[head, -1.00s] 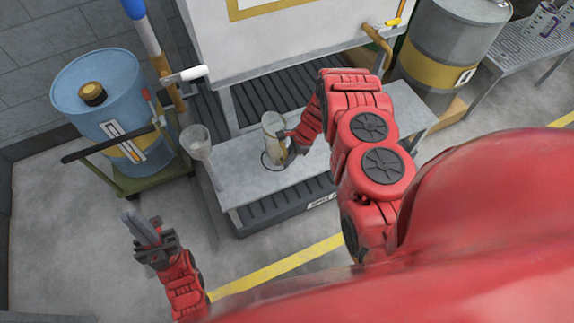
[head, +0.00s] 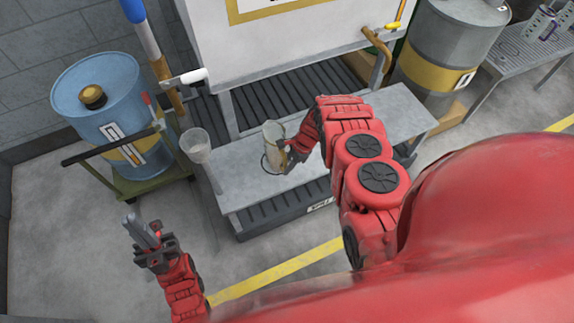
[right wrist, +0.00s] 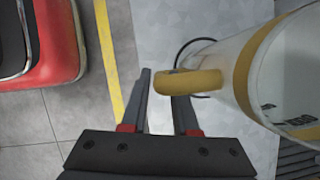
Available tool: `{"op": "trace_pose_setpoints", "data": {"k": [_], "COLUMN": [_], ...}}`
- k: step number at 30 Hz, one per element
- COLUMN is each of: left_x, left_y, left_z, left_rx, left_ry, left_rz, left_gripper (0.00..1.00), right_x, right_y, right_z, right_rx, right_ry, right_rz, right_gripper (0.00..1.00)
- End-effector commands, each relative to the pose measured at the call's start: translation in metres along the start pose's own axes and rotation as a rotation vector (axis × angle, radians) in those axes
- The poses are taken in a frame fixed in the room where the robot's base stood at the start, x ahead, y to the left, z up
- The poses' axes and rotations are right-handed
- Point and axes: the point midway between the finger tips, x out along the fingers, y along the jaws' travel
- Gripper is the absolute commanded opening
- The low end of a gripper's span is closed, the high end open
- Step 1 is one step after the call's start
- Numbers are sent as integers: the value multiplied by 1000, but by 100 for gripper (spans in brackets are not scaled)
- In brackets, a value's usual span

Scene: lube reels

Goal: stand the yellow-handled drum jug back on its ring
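The drum jug (head: 272,133) is pale, with a yellow band and a yellow handle. It is over the bench, leaning slightly in the head view. The right wrist view shows its body (right wrist: 285,75) at the right and its handle (right wrist: 190,82) by my fingers. My right gripper (head: 288,150) is at the handle; its fingers (right wrist: 161,95) appear closed about the handle's outer part, though the handle hides one fingertip. The dark ring (head: 264,163) lies on the bench, partly hidden by the jug. My left gripper (head: 140,232) is away at the lower left, empty.
The grey bench (head: 235,190) stands before a white tank (head: 280,50). A clear funnel-like vessel (head: 196,145) is at its left end. A blue drum (head: 95,115) on a green cart is left, a grey drum (head: 440,50) right. The bench's right part is clear.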

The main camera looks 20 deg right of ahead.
Motion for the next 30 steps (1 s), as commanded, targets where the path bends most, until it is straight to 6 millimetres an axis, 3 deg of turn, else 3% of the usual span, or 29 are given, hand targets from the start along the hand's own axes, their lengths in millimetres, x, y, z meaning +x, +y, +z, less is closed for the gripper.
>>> {"op": "trace_pose_setpoints", "data": {"k": [1, 3, 11, 17, 30], "left_x": [0, 0, 1, 3, -1], "left_y": [0, 0, 0, 0, 0], "left_z": [0, 0, 0, 0, 0], "left_rx": [0, 0, 0, 0, 0], "left_ry": [0, 0, 0, 0, 0], "left_rz": [0, 0, 0, 0, 0], "left_gripper": [0, 0, 0, 0, 0], "right_x": [0, 0, -1, -12, -88], "right_y": [0, 0, 0, 0, -1], "right_z": [0, 0, 0, 1, 2], "right_rx": [0, 0, 0, 3, 3], "right_ry": [0, 0, 0, 1, -2], "right_rz": [0, 0, 0, 0, -2], "right_gripper": [39, 49, 49, 49, 49]}}
